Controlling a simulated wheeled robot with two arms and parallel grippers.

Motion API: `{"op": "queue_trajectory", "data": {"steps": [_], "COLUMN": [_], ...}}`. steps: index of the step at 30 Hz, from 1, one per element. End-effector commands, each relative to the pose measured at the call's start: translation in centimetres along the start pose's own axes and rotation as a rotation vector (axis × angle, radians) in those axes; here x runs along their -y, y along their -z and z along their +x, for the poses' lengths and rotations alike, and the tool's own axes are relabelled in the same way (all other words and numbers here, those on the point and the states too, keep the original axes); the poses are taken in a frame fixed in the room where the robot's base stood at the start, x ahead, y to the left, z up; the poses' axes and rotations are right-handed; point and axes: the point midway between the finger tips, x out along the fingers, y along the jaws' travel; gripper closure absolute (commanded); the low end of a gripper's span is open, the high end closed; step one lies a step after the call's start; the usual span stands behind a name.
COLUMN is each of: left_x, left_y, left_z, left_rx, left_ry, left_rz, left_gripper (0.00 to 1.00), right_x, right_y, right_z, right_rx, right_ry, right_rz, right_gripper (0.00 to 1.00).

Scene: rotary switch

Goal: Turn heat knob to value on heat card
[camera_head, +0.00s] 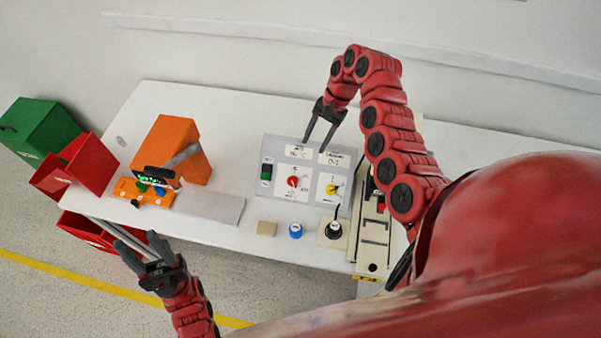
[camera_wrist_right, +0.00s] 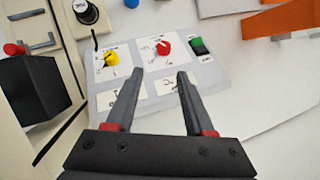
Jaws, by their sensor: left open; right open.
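A grey control panel (camera_head: 283,157) lies on the white table. It carries a red knob (camera_head: 293,182), a yellow knob (camera_head: 332,189) and a green switch (camera_head: 266,172). Two white cards (camera_head: 298,151) lie along the panel's far edge; their print is too small to read surely. In the right wrist view the red knob (camera_wrist_right: 163,48) and yellow knob (camera_wrist_right: 112,59) are beyond the fingertips. My right gripper (camera_head: 319,147) is open and empty above the far edge of the panel, apart from both knobs. My left gripper (camera_head: 133,242) is open and empty off the table's near-left edge.
A blue cap (camera_head: 295,231), a black knob on a beige plate (camera_head: 333,230) and a tan block (camera_head: 266,229) sit near the front edge. A beige fixture (camera_head: 372,240) stands right of the panel. An orange stand (camera_head: 170,150) and red bins (camera_head: 92,162) are left.

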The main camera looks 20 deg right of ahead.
Motion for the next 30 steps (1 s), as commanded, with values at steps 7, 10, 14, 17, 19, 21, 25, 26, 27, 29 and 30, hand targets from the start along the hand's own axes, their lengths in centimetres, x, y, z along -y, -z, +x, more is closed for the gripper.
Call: {"op": "queue_trajectory", "data": {"steps": [7,10,14,17,19,21,25,26,27,29,30], "left_x": [0.0,0.0,0.0,0.0,-0.1,-0.1,-0.1,-0.1,-0.1,-0.1,-0.1], "left_y": [0.1,0.1,0.1,-0.1,-0.2,-0.4,-0.4,-0.4,-0.3,-0.2,-0.2], "left_z": [0.7,0.9,0.5,-0.5,-1.3,-2.2,-2.3,-2.4,-1.6,-1.3,-1.2], "left_rx": [0.000,0.000,0.000,0.000,0.000,0.000,0.000,0.000,0.000,0.000,0.000], "left_ry": [0.000,0.000,0.000,0.000,0.000,0.000,0.000,0.000,0.000,0.000,0.000], "left_rz": [0.000,0.000,0.000,0.000,0.000,0.000,0.000,0.000,0.000,0.000,0.000], "left_gripper": [0.50,0.50,0.50,0.50,0.50,0.50,0.50,0.50,0.50,0.50,0.50], "right_x": [0.5,0.5,0.7,0.6,0.6,0.7,0.8,0.9,1.0,1.0,1.0], "right_y": [-0.2,-0.2,-0.2,0.0,0.1,0.1,-0.1,-0.1,-0.2,-0.1,-0.2], "right_z": [0.3,1.9,5.0,7.7,9.5,11.3,13.7,14.3,14.2,14.8,15.2], "right_rx": [0.001,0.002,0.001,0.001,-0.001,0.000,0.002,0.002,0.001,0.001,0.003], "right_ry": [0.056,0.051,0.050,0.049,0.047,0.046,0.045,0.045,0.046,0.047,0.045], "right_rz": [0.021,0.022,0.021,0.020,0.020,0.019,0.021,0.021,0.022,0.022,0.022], "right_gripper": [0.47,0.47,0.47,0.47,0.47,0.47,0.47,0.47,0.47,0.47,0.47]}}
